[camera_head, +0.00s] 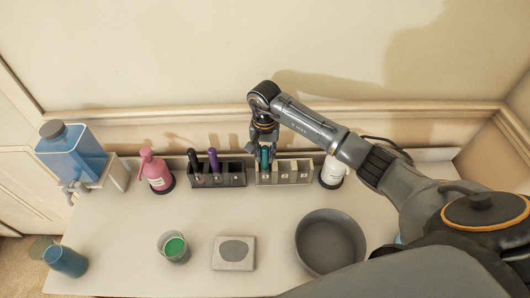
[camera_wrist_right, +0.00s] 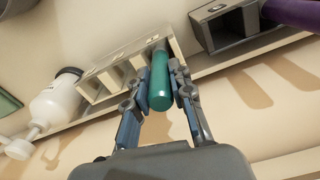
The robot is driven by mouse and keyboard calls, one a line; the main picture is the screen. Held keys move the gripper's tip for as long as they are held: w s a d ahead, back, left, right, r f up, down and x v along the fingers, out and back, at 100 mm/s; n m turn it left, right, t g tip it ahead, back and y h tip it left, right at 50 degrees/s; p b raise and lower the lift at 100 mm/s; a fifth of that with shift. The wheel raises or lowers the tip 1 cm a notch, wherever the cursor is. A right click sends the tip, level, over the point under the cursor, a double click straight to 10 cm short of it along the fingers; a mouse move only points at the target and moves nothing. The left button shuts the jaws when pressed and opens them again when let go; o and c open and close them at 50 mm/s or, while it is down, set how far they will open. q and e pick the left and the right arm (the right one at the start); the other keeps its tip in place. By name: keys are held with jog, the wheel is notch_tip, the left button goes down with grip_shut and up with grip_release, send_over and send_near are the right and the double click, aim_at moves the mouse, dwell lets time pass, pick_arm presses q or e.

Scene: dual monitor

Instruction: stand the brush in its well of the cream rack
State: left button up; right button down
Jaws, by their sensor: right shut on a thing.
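The cream rack (camera_head: 298,176) stands at the back of the table, with a row of wells; it also shows in the wrist view (camera_wrist_right: 112,72). My right gripper (camera_head: 264,148) is over the rack's left end and shut on the green brush (camera_wrist_right: 160,82). In the wrist view its fingers (camera_wrist_right: 160,88) close on both sides of the green handle. The brush lines up with the rack's end well. Its far end is hidden there, so I cannot tell how deep it sits. My left gripper is out of view.
A dark rack (camera_head: 232,180) holding dark and purple handles stands close left of the cream rack. A white bottle (camera_head: 331,175) stands close right.

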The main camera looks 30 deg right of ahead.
jog(key=shift+f, duration=0.2)
jog(key=c, duration=1.2)
grip_release()
jog(key=shift+o, duration=0.2)
jog(key=shift+r, duration=0.2)
notch_tip(320, 180, up, 11)
jog(key=b, duration=0.3)
jog(key=shift+r, duration=0.5)
